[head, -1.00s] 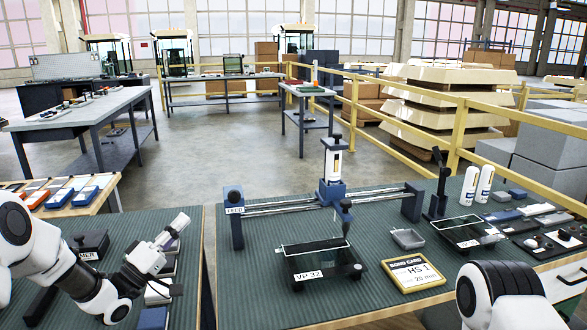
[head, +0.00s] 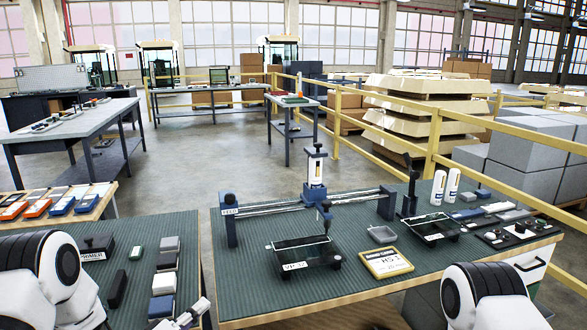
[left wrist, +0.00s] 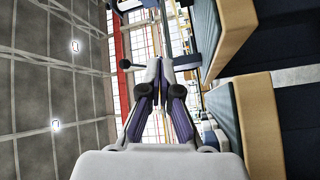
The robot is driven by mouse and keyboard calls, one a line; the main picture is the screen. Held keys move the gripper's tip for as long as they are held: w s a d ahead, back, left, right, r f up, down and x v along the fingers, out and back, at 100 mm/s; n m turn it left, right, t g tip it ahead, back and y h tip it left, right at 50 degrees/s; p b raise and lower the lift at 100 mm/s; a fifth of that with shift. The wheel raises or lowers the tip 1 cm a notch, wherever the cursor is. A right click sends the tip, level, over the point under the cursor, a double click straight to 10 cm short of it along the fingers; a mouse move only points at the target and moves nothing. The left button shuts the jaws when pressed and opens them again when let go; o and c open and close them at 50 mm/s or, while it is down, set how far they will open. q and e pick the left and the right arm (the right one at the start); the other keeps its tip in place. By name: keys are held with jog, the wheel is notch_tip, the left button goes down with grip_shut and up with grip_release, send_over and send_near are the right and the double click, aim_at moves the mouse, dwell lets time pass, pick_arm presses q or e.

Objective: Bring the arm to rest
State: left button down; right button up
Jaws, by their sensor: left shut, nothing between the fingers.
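My left arm (head: 45,275) is folded low at the lower left of the head view. A white and dark end part of it (head: 188,315) shows at the bottom edge, by the left bench's front right corner. In the left wrist view my left gripper (left wrist: 160,68) is shut, its two fingers together with nothing between them. It touches no object that I can see. My right arm (head: 490,295) shows only as a white rounded link at the lower right; its gripper is out of view.
The left green-topped bench (head: 135,250) holds small boxes and dark blocks. The right bench (head: 300,300) carries a blue slide rig (head: 316,190), a glass plate fixture (head: 305,252), a yellow-edged card (head: 386,262) and two white bottles (head: 445,188). A gap separates the benches. Yellow railings (head: 435,130) stand behind.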

pick_arm(q)
jog(key=s+d+f+m+g+y+p, duration=0.15)
jog(key=s+f+g+y, duration=0.55)
jog(key=s+f, duration=1.1)
jog(key=s+a+f+m+g+y, duration=0.1)
jog(key=s+m+g, duration=0.1)
jog(key=s, duration=0.4)
jog(key=s+a+f+m+g+y, duration=0.1)
jog(key=s+a+m+g, duration=0.1)
jog(key=s+g, duration=0.2)
jog(key=s+a+m+g+p, duration=0.1)
jog(key=s+a+m+g, duration=0.1)
jog(key=s, duration=0.8)
jog(key=shift+f+g+y, duration=0.4)
jog(key=shift+g, duration=0.3)
